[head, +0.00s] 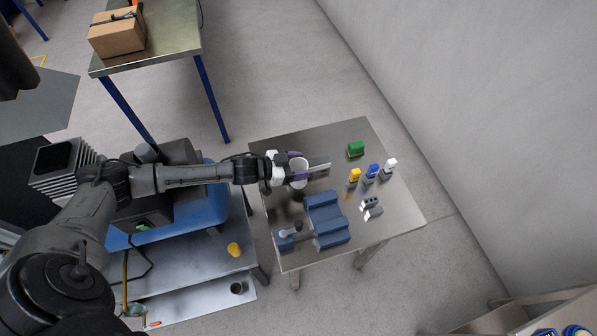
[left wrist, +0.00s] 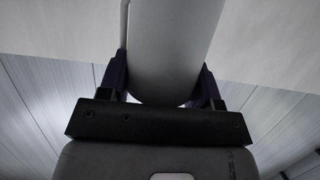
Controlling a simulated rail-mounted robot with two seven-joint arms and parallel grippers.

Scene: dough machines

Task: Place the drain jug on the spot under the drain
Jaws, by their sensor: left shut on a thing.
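The drain jug, a pale grey-white cylindrical vessel (head: 299,173), is in my left gripper (head: 296,166), over the back left part of the steel table. In the left wrist view the jug (left wrist: 172,50) fills the space between the two dark purple fingers (left wrist: 160,80), which are shut on it. I cannot tell from the head view whether its base touches the table. The right gripper is not in view. I cannot make out the drain or the spot under it.
The steel table (head: 395,222) bears a blue fixture (head: 326,220), green (head: 356,148), yellow (head: 354,175), blue (head: 372,171) and white (head: 390,164) small items.

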